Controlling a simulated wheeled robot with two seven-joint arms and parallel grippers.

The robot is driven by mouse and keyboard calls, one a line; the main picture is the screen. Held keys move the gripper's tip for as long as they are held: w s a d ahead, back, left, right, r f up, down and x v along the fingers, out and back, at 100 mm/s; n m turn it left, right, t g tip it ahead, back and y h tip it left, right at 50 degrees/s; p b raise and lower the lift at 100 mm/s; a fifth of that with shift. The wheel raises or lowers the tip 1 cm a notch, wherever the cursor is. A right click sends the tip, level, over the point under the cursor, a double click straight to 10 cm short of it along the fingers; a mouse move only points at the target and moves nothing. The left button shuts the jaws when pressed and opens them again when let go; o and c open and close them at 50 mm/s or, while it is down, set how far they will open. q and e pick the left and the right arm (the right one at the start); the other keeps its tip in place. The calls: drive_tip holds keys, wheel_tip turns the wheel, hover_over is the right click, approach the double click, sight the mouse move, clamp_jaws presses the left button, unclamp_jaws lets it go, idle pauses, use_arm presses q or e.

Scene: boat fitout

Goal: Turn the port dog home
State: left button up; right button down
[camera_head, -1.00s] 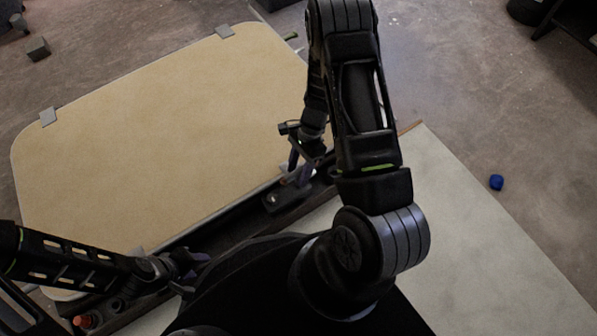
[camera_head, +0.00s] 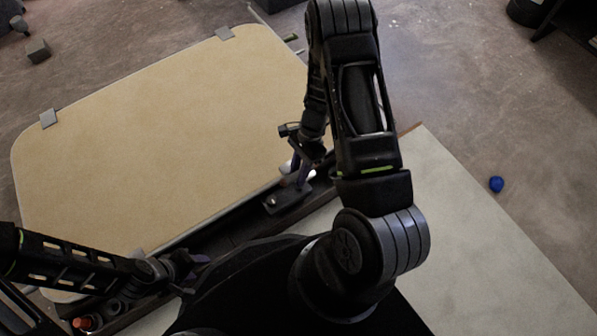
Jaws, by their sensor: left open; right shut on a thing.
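A large tan panel (camera_head: 150,150) with rounded corners lies at the left. A small dark block (camera_head: 279,204) with a pale round spot, which looks like a dog, sits by its near right edge. My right gripper (camera_head: 301,178) points down at the far end of this block and is shut on a part there. The gripped part is mostly hidden by the fingers and arm. My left gripper (camera_head: 198,265) is open and empty, low over the dark rail at the near edge. Whether the block is the port dog is not clear.
Grey clips (camera_head: 48,118) sit on the panel's far edge. A dark rail (camera_head: 225,236) runs along its near side, with an orange-topped item (camera_head: 84,322) at the lower left.

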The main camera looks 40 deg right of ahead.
drive_tip(key=shift+n, duration=0.3)
drive_tip(key=n+g+h+p, duration=0.1)
drive_tip(key=n, duration=0.4)
drive_tip(key=n+g+h, duration=0.1)
drive_tip(key=n, duration=0.1)
drive_tip(key=shift+s+n+g+h+p, duration=0.1)
drive_tip(key=shift+n+g+h+p, duration=0.2)
drive_tip(key=shift+n+p, duration=0.1)
drive_tip(key=n+h+p, duration=0.1)
drive_tip(key=n+h, duration=0.1)
drive_tip(key=n, duration=0.3)
drive_tip(key=n+h, duration=0.2)
drive_tip(key=n, duration=0.2)
drive_tip(key=shift+s+p, duration=0.1)
drive_tip(key=shift+p, duration=0.25)
drive_tip(key=shift+n, duration=0.4)
drive_tip(key=c, duration=1.2)
unclamp_jaws()
drive_tip(key=shift+o, duration=0.2)
